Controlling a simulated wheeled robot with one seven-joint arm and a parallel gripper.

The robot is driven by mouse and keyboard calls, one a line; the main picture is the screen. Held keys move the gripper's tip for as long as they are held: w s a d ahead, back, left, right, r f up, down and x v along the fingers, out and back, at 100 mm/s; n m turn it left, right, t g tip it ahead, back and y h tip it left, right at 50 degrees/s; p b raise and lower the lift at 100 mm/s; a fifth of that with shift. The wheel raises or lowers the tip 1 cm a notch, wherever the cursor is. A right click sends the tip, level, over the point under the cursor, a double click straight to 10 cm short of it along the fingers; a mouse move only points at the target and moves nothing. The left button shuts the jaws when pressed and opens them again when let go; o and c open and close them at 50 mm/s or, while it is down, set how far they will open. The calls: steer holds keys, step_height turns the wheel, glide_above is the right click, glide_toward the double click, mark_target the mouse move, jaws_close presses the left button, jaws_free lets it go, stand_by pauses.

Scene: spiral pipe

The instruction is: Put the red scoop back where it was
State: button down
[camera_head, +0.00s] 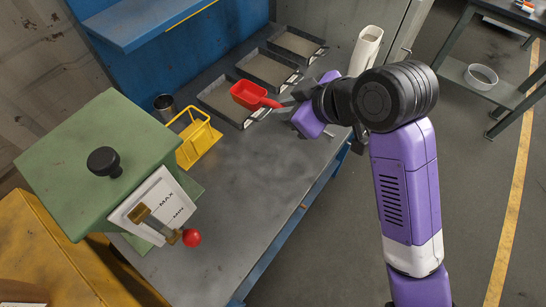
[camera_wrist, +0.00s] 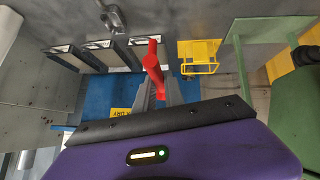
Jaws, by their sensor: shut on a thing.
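The red scoop (camera_head: 249,94) is held in the air over the nearest of three grey trays on the workbench. My gripper (camera_head: 286,103) is shut on the scoop's handle from the right, with the bowl pointing left. In the wrist view the red scoop (camera_wrist: 153,66) stands between the two fingers of my gripper (camera_wrist: 157,92). A yellow wire holder (camera_head: 197,138) stands on the bench to the left of the scoop and looks empty. It also shows in the wrist view (camera_wrist: 198,55). The exact gap between the scoop and the tray is hard to judge.
The nearest tray (camera_head: 222,101), middle tray (camera_head: 268,70) and far tray (camera_head: 297,45) hold grey material. A dark cup (camera_head: 165,104) stands behind the yellow holder. A green box (camera_head: 95,165) with a red-knobbed lever (camera_head: 191,238) stands left. The bench's front middle (camera_head: 235,200) is clear.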

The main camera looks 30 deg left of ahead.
step_height(320, 180, down, 20)
steer(key=shift+r+p, duration=0.15)
steer(key=shift+p, duration=0.9)
steer(key=c, duration=1.5)
jaws_free()
steer(key=shift+s, duration=0.1)
steer(key=shift+o, duration=0.5)
steer(key=b+v, duration=0.2)
steer(key=v, duration=1)
